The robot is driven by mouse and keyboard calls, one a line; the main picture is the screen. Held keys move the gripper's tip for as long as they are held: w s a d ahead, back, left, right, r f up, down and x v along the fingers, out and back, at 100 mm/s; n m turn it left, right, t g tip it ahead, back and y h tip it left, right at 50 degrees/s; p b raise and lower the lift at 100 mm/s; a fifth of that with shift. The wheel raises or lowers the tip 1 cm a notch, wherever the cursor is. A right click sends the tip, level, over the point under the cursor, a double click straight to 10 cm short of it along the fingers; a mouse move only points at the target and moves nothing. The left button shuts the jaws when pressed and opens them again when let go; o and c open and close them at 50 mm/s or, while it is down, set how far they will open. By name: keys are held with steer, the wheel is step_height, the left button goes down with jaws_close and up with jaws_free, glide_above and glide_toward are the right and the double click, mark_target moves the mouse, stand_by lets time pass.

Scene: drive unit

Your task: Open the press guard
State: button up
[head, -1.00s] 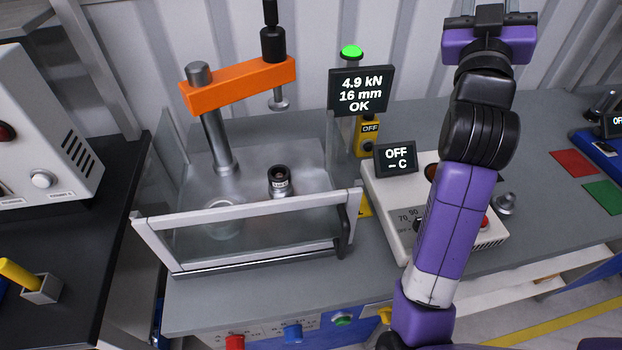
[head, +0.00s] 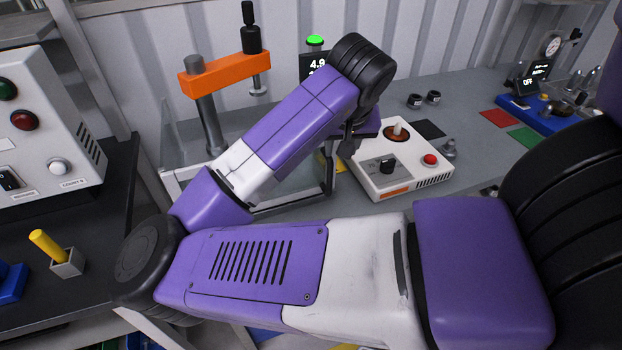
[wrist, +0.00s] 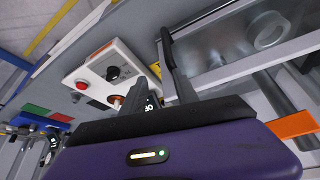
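The press guard is a clear panel in a pale metal frame (head: 290,203), standing in front of the press with the orange arm (head: 225,75). My arm covers much of it in the head view. Its black handle (head: 330,176) is at the right end of the frame. In the wrist view the guard frame (wrist: 245,62) crosses the upper right, and the dark handle (wrist: 166,48) lies just beyond my fingertips. My gripper (wrist: 160,84) has its two dark fingers apart, with nothing seen held. Whether a finger touches the handle I cannot tell.
A white control box (head: 400,168) with a red button stands close right of the guard. The press display (head: 314,66) is partly hidden by my arm. A black bench with a grey panel (head: 40,125) is at the left.

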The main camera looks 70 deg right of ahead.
mark_target(331, 166)
steer(key=shift+n+y, duration=0.5)
steer(key=shift+y, duration=0.1)
steer(key=f, duration=0.2)
steer(key=w+f, duration=0.1)
steer(key=f, duration=0.2)
steer(key=w+f, duration=0.1)
steer(key=f, duration=0.2)
steer(key=shift+w+d, duration=0.15)
steer(key=shift+d, duration=0.1)
jaws_close()
steer(key=shift+r, duration=0.1)
stand_by(0.6)
